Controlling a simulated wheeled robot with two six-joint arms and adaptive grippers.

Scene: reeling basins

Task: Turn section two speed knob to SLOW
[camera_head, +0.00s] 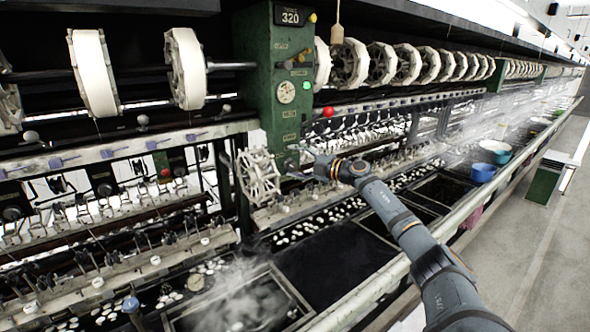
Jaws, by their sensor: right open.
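A green control box (268,110) with a plate reading 320 stands at the middle top of the head view. It carries a round white dial (286,92), a lit green lamp (306,86), a red ball-shaped knob (327,112) and small labels too small to read. My right gripper (297,163) is open at the lower right part of this box. Its fingers reach left toward the box face. A speed knob cannot be made out clearly there, and I cannot tell whether the fingers touch anything. My left gripper is not in view.
A pale spoked wheel (258,176) sits just left of my right gripper. White reels (185,68) line the top. Steaming basins (240,304) with white cocoons lie below. Blue tubs (483,172) stand on the right ledge, and the aisle floor (545,225) is largely clear.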

